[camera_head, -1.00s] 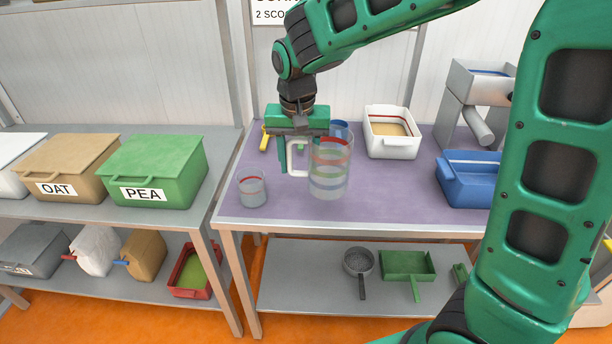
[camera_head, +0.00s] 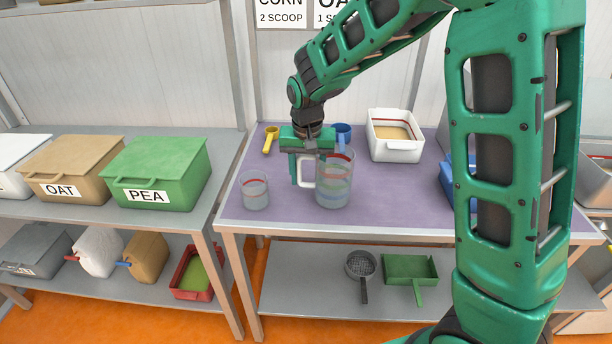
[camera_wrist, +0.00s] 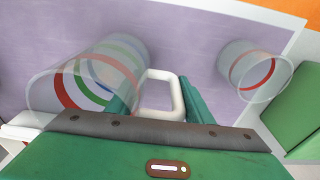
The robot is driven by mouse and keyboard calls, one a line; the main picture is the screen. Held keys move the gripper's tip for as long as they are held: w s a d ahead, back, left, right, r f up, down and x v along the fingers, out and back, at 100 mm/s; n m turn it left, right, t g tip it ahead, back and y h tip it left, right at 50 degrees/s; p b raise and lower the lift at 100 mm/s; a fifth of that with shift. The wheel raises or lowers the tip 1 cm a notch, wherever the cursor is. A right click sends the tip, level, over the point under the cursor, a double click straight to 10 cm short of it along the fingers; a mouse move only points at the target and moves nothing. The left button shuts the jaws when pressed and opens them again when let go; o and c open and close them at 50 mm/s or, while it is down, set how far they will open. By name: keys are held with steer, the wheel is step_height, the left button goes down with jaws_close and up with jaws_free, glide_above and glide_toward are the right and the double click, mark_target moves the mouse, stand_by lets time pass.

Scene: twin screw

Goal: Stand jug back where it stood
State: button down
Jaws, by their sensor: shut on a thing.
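The jug (camera_head: 334,182) is a clear cylinder with red, green and blue bands and a white handle (camera_head: 306,171). It is upright over the purple table top, near the front; I cannot tell whether its base touches. My gripper (camera_head: 305,170) is shut on the handle, at the jug's left side. In the wrist view the white handle (camera_wrist: 160,77) sits between my two green fingers (camera_wrist: 160,103), with the jug (camera_wrist: 88,80) to the left. The gripper's upper part covers a little of the jug's rim side in the head view.
A smaller clear beaker (camera_head: 254,191) with a red band stands left of the jug; it shows in the wrist view (camera_wrist: 252,72). A yellow scoop (camera_head: 270,138), a blue scoop (camera_head: 342,133) and a white tub (camera_head: 394,136) lie behind.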

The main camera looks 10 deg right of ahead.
mark_target(307, 157)
steer(key=c, duration=0.9)
jaws_free()
steer(key=shift+f, duration=0.1)
steer(key=r, duration=0.4)
steer(key=s+r, duration=0.1)
steer(key=r, duration=0.7)
steer(key=shift+s+a+r, duration=0.1)
steer(key=shift+s+a, duration=0.15)
steer(key=s+d+m+g, duration=0.1)
steer(key=s+d, duration=0.6)
steer(key=d, duration=0.2)
steer(key=s+d+m, duration=0.1)
steer(key=s+d, duration=0.5)
steer(key=d, duration=0.3)
steer(key=shift+m+g+y, duration=0.3)
steer(key=shift+m, duration=0.1)
steer(key=s+d+f, duration=0.1)
steer(key=s+d, duration=0.1)
steer(key=s, duration=0.4)
steer(key=s+d+f, duration=0.1)
steer(key=s+d, duration=0.1)
steer(key=s, duration=0.5)
steer(key=s+d+f, duration=0.2)
steer(key=s, duration=0.4)
steer(key=shift+s+d+f, duration=0.1)
steer(key=shift+s, duration=0.1)
